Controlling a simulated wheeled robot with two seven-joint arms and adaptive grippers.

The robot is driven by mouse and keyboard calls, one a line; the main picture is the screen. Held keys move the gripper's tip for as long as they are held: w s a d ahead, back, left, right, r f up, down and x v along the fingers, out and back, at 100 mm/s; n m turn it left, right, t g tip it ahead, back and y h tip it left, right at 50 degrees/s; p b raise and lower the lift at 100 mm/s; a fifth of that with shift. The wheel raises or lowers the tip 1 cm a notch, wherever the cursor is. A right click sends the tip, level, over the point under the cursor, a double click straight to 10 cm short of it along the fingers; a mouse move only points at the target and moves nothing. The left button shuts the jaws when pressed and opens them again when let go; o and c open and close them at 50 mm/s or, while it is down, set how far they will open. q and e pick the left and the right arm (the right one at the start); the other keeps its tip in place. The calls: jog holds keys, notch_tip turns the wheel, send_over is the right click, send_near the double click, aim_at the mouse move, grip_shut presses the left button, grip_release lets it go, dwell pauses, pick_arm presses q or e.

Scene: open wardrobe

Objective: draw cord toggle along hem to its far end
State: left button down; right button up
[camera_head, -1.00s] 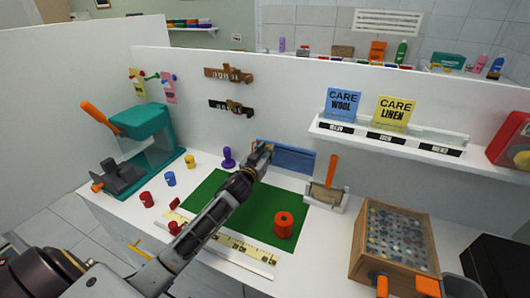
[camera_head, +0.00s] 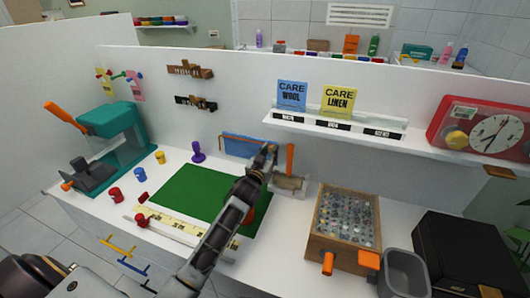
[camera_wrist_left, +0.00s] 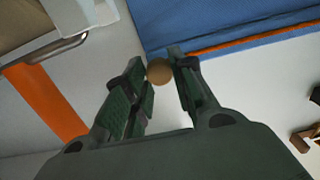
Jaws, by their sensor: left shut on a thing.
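The cord toggle (camera_wrist_left: 160,71) is a small brown ball between the fingertips of my left gripper (camera_wrist_left: 163,72) in the left wrist view. An orange cord (camera_wrist_left: 240,43) runs along the edge of a blue panel, the hem (camera_wrist_left: 230,20), beside the toggle. In the head view the blue panel (camera_head: 238,146) stands against the white back wall. My left gripper (camera_head: 267,150) is at its right part, shut on the toggle, which its fingers hide there. My right gripper is not in view.
An orange-handled tool (camera_head: 290,158) in a pale holder stands just right of my left gripper. A wooden box of buttons (camera_head: 345,218) stands to the right. A shelf (camera_head: 330,127) projects above.

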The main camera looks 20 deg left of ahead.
pick_arm(q)
jog(key=shift+d+r, duration=0.1)
jog(key=shift+d, duration=0.15)
jog(key=c, duration=1.6)
grip_release()
jog(key=o, duration=0.4)
jog(key=shift+d, duration=0.1)
jog(key=shift+r, duration=4.95)
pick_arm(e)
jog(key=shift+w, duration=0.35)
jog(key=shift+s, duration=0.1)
